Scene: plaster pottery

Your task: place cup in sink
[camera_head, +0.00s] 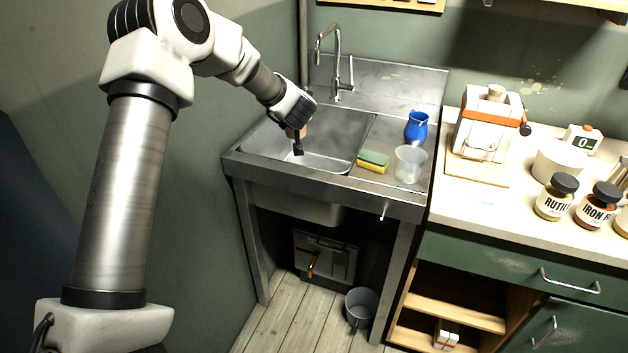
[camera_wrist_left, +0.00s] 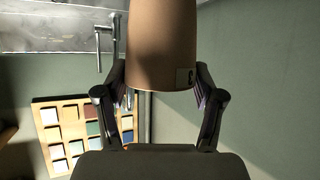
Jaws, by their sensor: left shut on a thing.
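The tan cup (camera_head: 296,132) shows only in part in the head view, behind my left gripper (camera_head: 298,146). In the left wrist view the cup (camera_wrist_left: 162,45) is large, with a small marked label near its lower edge. The fingers of my left gripper (camera_wrist_left: 160,88) are shut on it from both sides. The cup is over the steel sink (camera_head: 335,160), in the left part of the basin; how far it is above the basin floor is hard to tell. My right gripper is not in view.
A tall faucet (camera_head: 338,65) stands behind the basin. A yellow-green sponge (camera_head: 373,161), a clear glass (camera_head: 409,164) and a blue vase (camera_head: 416,127) stand on the ledge right of it. A green wall is close on the left.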

